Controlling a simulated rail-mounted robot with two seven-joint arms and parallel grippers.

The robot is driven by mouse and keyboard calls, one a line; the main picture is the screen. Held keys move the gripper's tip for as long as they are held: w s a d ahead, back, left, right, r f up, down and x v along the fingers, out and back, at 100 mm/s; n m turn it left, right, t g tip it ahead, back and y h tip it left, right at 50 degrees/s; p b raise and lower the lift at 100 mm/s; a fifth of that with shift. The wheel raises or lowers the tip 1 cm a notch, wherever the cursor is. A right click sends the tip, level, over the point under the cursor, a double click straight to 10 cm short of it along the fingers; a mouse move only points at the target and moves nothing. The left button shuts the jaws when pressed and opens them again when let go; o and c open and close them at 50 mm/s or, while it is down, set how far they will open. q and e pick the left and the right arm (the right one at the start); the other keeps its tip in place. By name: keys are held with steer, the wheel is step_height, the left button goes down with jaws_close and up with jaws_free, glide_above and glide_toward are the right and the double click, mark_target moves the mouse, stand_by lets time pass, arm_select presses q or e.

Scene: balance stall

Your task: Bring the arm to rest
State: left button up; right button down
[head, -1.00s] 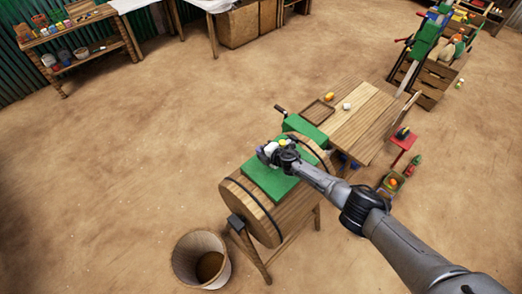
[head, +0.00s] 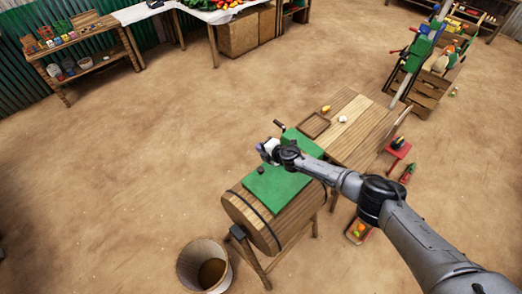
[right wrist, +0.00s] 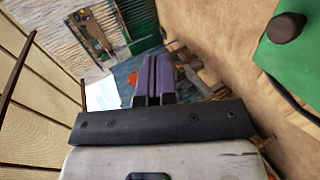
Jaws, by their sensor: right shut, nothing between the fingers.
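My right gripper (head: 264,149) is at the end of my right arm, in the head view over the far left edge of the green lid (head: 285,188) of a wooden barrel drum (head: 290,217). Its purple fingers (right wrist: 154,78) are together in the right wrist view, with nothing between them. A dark knob (head: 261,170) on the lid is clear of the gripper; it also shows in the right wrist view (right wrist: 287,27). My left gripper is not in view.
A wooden table (head: 352,125) with a shallow tray (head: 314,125) stands behind the drum. A basket (head: 203,262) stands on the floor at front left. A red stool (head: 398,147) is right of the table. Open dirt floor lies to the left.

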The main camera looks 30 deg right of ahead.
steer(key=w+d+r+m+t+h, duration=0.1)
steer(key=d+r+m+t+h, duration=0.15)
steer(key=d+h, duration=0.2)
steer(key=s+a+r+m+h, duration=0.15)
steer(key=a+r+m, duration=0.25)
steer(key=r, duration=0.4)
steer(key=s+a+r+m+h, duration=0.1)
steer(key=a+r+m+h, duration=0.3)
steer(key=r, duration=0.3)
steer(key=s+a+r+m+g+y, duration=0.3)
steer(key=s+a+r, duration=0.3)
steer(key=s, duration=0.4)
steer(key=s+f+m+g+y, duration=0.2)
steer(key=s+f+m+y, duration=0.15)
steer(key=s, duration=1.35)
steer(key=s+d+f+m+g, duration=0.1)
steer(key=s+f+g, duration=0.2)
steer(key=s+f, duration=0.5)
steer(key=s+d+f+m+g, duration=0.1)
steer(key=s+d+f+g, duration=0.1)
steer(key=s+f, duration=0.6)
steer(key=s+g, duration=0.1)
steer(key=s, duration=0.4)
steer(key=shift+m+h, duration=0.35)
steer(key=shift+m, duration=0.05)
